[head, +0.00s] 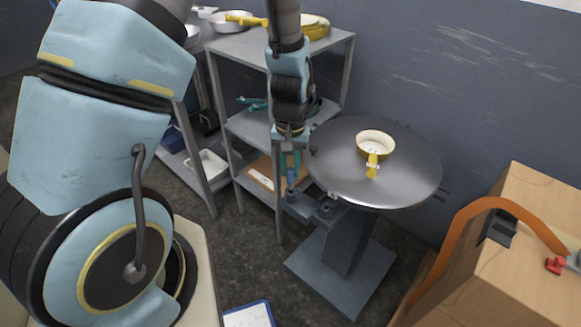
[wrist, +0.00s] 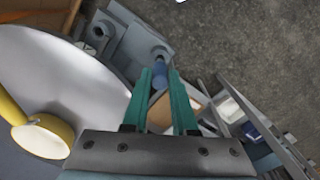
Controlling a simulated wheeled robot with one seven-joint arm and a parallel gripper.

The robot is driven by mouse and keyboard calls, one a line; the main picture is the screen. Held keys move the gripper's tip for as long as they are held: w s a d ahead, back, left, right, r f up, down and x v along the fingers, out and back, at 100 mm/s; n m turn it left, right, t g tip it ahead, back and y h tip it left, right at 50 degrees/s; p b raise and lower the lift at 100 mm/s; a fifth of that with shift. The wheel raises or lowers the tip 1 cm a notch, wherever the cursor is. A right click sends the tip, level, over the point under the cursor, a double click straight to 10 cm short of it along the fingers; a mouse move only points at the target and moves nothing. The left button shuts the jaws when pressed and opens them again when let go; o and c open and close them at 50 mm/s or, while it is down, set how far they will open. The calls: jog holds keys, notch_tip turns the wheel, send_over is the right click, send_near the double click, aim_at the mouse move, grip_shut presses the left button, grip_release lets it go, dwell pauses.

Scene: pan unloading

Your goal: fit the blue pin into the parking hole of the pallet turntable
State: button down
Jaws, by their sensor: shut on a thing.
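My gripper (head: 290,174) points down beside the turntable's left edge. Its green fingers, seen in the wrist view (wrist: 160,72), are shut on the blue pin (wrist: 160,79). The pin also shows in the head view (head: 291,180), upright below the fingers. Its lower end meets a grey collar (wrist: 160,53) on the turntable's bracket; I cannot tell whether it is inside the hole or just above. A second collar (head: 325,208) stands beside it on the same bracket. The pallet turntable (head: 415,180) has a round grey metal top on a dark pedestal.
A cream and yellow pan (head: 375,144) stands on the turntable, handle toward the front. Grey shelves (head: 245,45) with pans and other items stand behind and left of my gripper. A cardboard-coloured box (head: 530,255) with an orange band is at right.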

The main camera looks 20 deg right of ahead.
jog(key=shift+f+b, duration=1.25)
jog(key=shift+f, duration=0.6)
dwell(1.1)
jog(key=c, duration=0.6)
grip_release()
jog(key=shift+r, duration=0.1)
notch_tip(320, 180, up, 11)
jog(key=shift+f+b, duration=0.2)
jog(key=shift+b, duration=0.2)
jog(key=a+r+n, duration=0.1)
jog(key=a+r, duration=0.1)
jog(key=a, duration=0.6)
jog(key=w+a+r+n+t, duration=0.1)
jog(key=a+r+n, duration=0.1)
jog(key=a, duration=0.7)
jog(key=a+r+n, duration=0.1)
jog(key=a+r, duration=0.3)
jog(key=a, duration=0.4)
jog(key=shift+w+a+n+t+p, duration=0.15)
jog(key=shift+n+t+p, duration=0.15)
jog(key=shift+p, duration=0.05)
